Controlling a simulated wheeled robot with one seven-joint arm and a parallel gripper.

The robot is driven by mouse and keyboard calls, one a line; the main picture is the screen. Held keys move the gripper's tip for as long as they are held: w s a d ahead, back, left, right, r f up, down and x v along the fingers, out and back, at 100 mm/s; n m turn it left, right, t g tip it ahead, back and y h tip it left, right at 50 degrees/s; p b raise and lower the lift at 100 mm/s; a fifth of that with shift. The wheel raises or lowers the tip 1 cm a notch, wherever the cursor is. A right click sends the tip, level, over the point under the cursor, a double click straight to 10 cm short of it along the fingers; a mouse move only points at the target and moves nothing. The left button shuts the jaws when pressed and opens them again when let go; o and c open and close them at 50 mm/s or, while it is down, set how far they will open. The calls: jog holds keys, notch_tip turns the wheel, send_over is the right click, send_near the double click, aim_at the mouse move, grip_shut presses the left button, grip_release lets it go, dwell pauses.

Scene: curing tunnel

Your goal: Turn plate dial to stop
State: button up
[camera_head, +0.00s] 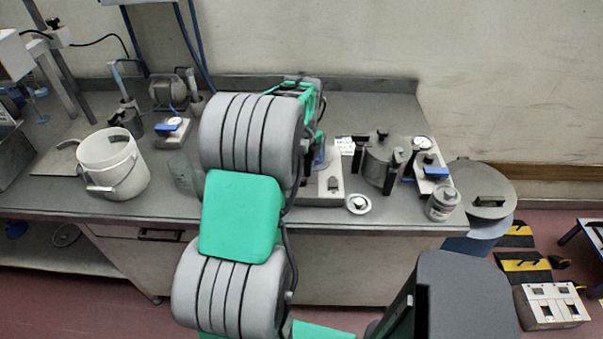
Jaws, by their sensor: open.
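A pale plate unit (322,194) stands on the bench right of my arm, with a small dark knob (333,184) on its front part that looks like its dial. The unit's left and back parts are hidden by my arm, and the knob's setting is too small to read. The green and black end of my arm, with my gripper (319,112), is above and behind the unit. My gripper is open; its fingers are mostly hidden behind my arm links, and I see no contact with the knob.
A white round disc (358,203) lies just right of the unit. A metal pot (383,162), a scale-like device (433,172) and a small jar (441,204) stand further right. A white bucket (113,165) is at the left. The bench's back right is clear.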

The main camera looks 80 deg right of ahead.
jog(key=shift+c, duration=0.2)
grip_shut()
